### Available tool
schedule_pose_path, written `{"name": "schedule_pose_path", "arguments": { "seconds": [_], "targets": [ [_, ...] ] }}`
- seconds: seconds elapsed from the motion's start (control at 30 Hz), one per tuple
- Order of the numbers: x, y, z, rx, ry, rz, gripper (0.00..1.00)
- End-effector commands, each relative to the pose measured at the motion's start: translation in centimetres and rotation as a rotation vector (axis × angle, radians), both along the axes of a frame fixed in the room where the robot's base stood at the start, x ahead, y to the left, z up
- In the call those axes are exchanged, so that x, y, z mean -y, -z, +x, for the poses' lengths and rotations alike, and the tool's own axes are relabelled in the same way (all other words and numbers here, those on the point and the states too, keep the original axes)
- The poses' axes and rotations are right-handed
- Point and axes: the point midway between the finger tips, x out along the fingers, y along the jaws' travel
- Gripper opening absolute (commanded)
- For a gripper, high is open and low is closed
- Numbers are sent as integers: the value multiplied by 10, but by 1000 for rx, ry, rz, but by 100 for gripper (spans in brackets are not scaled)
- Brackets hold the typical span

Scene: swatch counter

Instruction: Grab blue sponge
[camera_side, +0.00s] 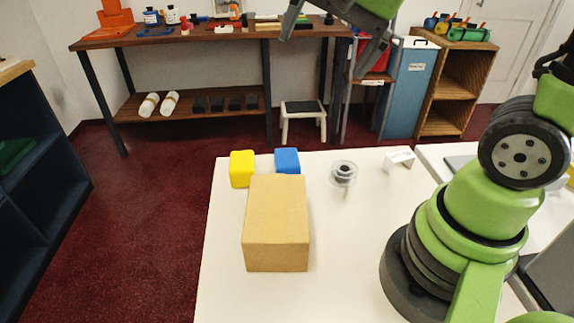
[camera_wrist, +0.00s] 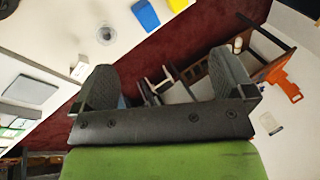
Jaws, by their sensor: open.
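The blue sponge (camera_side: 287,160) is a small block on the white counter in the side view, near its far edge. The box in front hides its lower part. My gripper (camera_side: 332,40) is high above the counter at the top of the side view, well apart from the sponge. In the wrist view its two dark fingers (camera_wrist: 165,82) are spread wide with nothing between them.
A tan box (camera_side: 277,225) stands just in front of the blue sponge. A yellow block (camera_side: 242,169) is to its left. A clear round item (camera_side: 344,173) and a small white sign (camera_side: 399,159) are to its right. The counter (camera_side: 350,240) is bare right of the box.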

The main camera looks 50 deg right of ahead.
Motion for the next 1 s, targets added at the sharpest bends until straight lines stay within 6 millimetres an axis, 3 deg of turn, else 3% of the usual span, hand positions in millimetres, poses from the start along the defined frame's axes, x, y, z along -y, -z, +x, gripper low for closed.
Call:
{"name": "schedule_pose_path", "arguments": {
  "seconds": [0.03,0.2,0.4,0.5,0.63,1.0],
  "targets": [
    [5,11,17,-55,102,30,100],
    [23,53,66,-197,475,118,100],
    [44,123,106,-330,904,172,100],
    [52,154,116,-373,1072,183,100],
    [58,181,121,-401,1211,187,100],
    [60,231,121,-413,1271,189,100]
  ]
}}
